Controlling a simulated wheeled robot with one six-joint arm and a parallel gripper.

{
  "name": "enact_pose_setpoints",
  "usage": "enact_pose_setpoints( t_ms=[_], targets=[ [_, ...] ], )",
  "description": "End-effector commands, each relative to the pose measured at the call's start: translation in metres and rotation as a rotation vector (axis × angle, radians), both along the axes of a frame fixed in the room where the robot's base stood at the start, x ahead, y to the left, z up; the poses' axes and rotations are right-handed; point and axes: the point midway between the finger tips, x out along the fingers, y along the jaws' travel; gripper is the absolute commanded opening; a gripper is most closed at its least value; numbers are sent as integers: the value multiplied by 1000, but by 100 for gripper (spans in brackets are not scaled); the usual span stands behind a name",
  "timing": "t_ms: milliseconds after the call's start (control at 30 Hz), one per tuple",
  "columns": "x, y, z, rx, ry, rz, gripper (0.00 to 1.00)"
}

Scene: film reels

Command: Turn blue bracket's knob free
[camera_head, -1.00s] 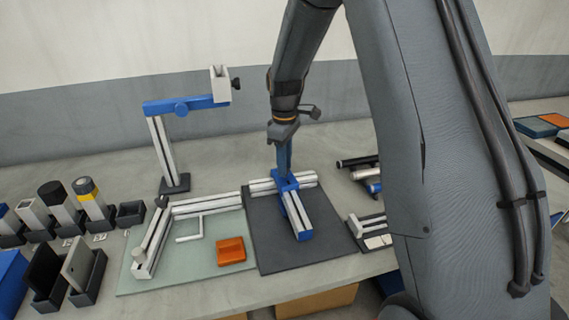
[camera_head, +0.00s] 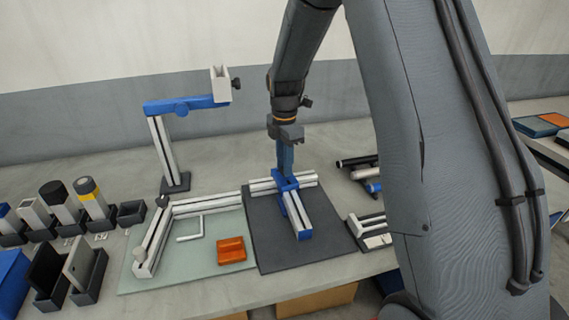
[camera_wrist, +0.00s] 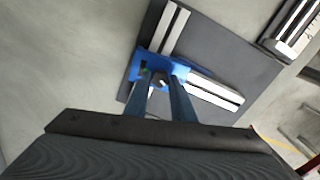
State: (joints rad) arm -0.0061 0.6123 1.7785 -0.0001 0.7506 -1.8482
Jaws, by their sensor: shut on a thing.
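The blue bracket (camera_head: 278,180) sits where two silver rails meet on the dark mat, in the middle of the head view. In the wrist view the bracket (camera_wrist: 146,67) wraps the joint of the rails. My gripper (camera_head: 286,171) points straight down onto it. In the wrist view my gripper's (camera_wrist: 161,84) two blue-grey fingers are shut on the small knob (camera_wrist: 160,79) on top of the bracket. The fingers hide most of the knob. One rail (camera_head: 297,207) runs towards the front, with a blue end; the other (camera_head: 306,179) lies across behind.
The dark mat (camera_head: 258,240) lies beside a pale green mat (camera_head: 160,279) with a rail frame and an orange block (camera_head: 231,250). A tall stand with a blue arm (camera_head: 187,104) rises at the back left. Dark tubes (camera_head: 355,162) lie to the right.

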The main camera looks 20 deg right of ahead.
Motion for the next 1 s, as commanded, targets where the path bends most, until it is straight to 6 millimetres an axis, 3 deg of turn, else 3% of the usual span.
enact_pose_setpoints(
  t_ms=[500,1000],
  targets=[
    [0,0,0,0,0,347,0],
    [0,0,0,0,0,418,0]
  ],
)
